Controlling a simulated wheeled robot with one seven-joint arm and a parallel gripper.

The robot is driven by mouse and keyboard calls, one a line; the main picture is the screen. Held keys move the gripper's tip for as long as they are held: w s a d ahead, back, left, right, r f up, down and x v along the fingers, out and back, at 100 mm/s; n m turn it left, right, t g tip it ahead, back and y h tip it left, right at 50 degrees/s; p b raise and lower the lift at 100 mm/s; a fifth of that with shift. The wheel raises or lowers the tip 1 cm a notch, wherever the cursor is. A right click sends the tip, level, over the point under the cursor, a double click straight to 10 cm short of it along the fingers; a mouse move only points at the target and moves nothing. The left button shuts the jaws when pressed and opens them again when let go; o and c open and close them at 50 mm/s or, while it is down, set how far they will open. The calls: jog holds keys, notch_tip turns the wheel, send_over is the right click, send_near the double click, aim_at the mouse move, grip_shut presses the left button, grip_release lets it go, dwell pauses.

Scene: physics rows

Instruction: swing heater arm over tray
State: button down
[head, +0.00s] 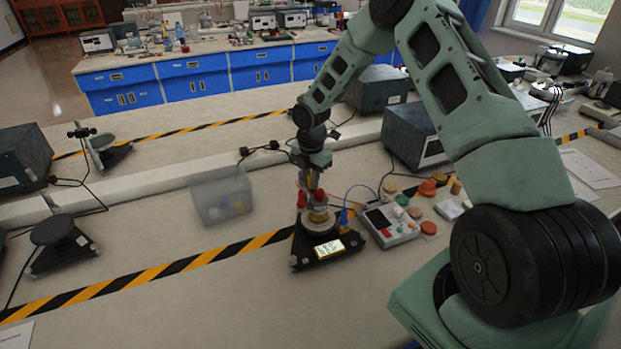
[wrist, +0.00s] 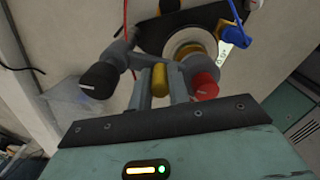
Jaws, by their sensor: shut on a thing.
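A black instrument with a lit display (head: 328,248) stands on the bench; a round pale tray with a brass-coloured middle (head: 318,217) is on top of it. The tray also shows in the wrist view (wrist: 190,38), just beyond my fingers. How exactly the heads line up over the tray is partly hidden by my gripper.
A clear bin (head: 221,198) stands to the left. A control box (head: 390,222) with coloured knobs is close on the right, with a blue cable between. Dark boxes (head: 412,135) stand behind. Striped tape (head: 160,272) crosses the bench; the front is clear.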

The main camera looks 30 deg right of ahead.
jog(key=shift+d, duration=0.1)
jog(key=c, duration=1.3)
grip_release()
jog(key=shift+r, duration=0.1)
notch_tip(320, 180, up, 17)
jog(key=b, duration=0.4)
jog(key=shift+r, duration=0.15)
